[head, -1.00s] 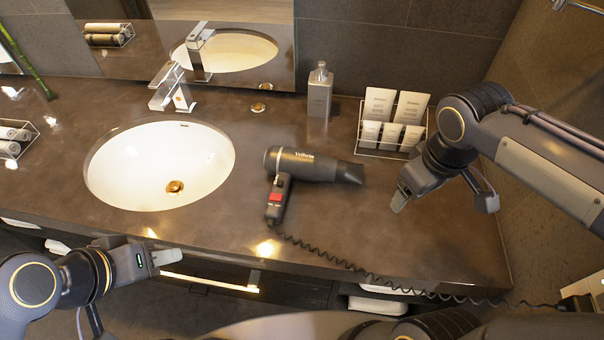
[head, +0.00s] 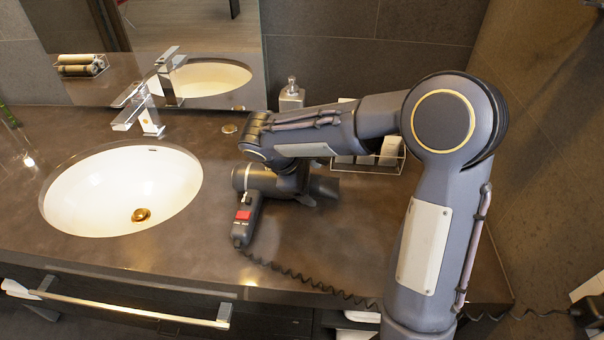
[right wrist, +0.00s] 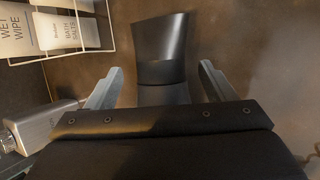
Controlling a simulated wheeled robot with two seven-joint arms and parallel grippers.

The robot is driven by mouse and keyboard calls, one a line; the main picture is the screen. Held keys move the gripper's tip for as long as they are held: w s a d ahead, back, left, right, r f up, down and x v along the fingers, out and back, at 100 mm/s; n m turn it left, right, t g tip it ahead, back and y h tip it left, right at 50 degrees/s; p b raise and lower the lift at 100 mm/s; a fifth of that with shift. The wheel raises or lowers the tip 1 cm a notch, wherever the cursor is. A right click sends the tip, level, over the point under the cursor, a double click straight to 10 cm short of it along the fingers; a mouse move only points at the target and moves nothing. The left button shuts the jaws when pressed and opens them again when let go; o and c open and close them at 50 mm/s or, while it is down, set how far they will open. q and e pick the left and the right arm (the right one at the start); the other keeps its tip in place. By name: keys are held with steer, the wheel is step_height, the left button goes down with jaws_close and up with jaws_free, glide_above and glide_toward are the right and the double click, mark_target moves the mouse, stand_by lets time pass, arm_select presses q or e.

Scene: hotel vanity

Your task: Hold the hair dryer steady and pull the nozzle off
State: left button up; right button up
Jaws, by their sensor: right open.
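The dark hair dryer (head: 262,180) lies on the counter, its handle with a red switch (head: 243,215) toward the front edge. Its nozzle (head: 325,187) points right and looks attached to the barrel; it also shows in the right wrist view (right wrist: 163,42). My right gripper (head: 304,190) is over the dryer near the barrel's nozzle end, and the arm hides part of the barrel. In the right wrist view its open fingers (right wrist: 161,72) stand on either side of the dryer, with gaps visible on both sides. My left gripper is out of view.
The sink (head: 120,195) is left of the dryer. A soap dispenser (head: 291,95) and a wire rack of toiletries (head: 390,155) stand behind, partly hidden by my arm. A coiled cord (head: 310,284) runs along the front edge. Counter in front of the nozzle is clear.

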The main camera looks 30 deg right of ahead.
steer(key=shift+x, duration=0.9)
steer(key=shift+c, duration=0.5)
